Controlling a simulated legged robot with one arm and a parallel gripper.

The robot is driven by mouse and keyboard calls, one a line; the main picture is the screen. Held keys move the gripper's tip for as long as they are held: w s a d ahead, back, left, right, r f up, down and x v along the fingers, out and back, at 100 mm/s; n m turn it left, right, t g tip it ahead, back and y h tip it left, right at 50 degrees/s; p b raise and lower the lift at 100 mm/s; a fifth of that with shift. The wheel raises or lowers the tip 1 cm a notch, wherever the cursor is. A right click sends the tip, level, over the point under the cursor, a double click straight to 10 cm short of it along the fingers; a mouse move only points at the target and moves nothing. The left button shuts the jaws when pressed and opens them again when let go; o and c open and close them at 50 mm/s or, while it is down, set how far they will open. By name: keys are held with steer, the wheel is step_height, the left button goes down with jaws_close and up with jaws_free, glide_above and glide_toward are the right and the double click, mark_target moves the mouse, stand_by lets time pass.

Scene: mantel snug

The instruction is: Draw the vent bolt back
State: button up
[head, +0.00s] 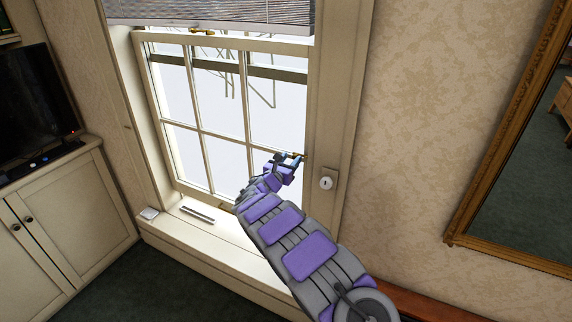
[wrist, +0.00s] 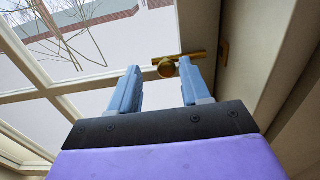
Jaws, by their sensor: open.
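The brass vent bolt (wrist: 195,56) lies across the window's side rail in the wrist view, with a round knob (wrist: 166,69) on it. A brass keeper plate (wrist: 224,52) is on the frame to its right, with a small gap seen between them. My gripper (wrist: 161,75) is open, with its two blue fingers pointing at the bolt. The knob appears between the fingertips; I cannot tell whether they touch it. In the head view my gripper (head: 291,160) is at the window's right side, and only a little brass of the bolt shows there.
The sash window (head: 223,110) has a blind (head: 210,10) above and a brass fitting (head: 203,32) on its top rail. A white box with a round knob (head: 326,183) is on the right casing. The sill (head: 225,245) holds a slim grey item (head: 198,214) and a small white item (head: 149,213).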

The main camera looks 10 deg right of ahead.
steer(key=p+v, duration=0.2)
steer(key=v, duration=1.5)
steer(key=shift+a+p, duration=0.25)
steer(key=shift+p, duration=0.05)
steer(key=shift+s, duration=0.1)
steer(key=s+d+r+m+g+h, duration=0.2)
steer(key=s+d+r+m+g, duration=0.25)
steer(key=d, duration=0.35)
steer(key=s+d+r+m+g+h, duration=0.25)
steer(key=s+d+r+m, duration=0.3)
steer(key=d, duration=0.35)
steer(key=s+d+r+m+g+h, duration=0.1)
steer(key=s+d+r+m+g, duration=0.4)
steer(key=d, duration=0.3)
steer(key=s+d+f+m+g+y, duration=0.1)
steer(key=s+f+m+g+y, duration=0.2)
steer(key=s, duration=0.5)
steer(key=s+m+y, duration=0.2)
steer(key=s+m, duration=0.2)
steer(key=s, duration=0.5)
steer(key=s+d+f+m+g+y, duration=0.1)
steer(key=s+f+m+g+y, duration=0.2)
steer(key=s, duration=0.5)
steer(key=s+a+f+m+t+y, duration=0.1)
steer(key=s+a+m+y, duration=0.3)
steer(key=s+a, duration=0.9)
steer(key=a+f+y, duration=0.1)
steer(key=y, duration=0.2)
steer(key=shift+a, duration=0.4)
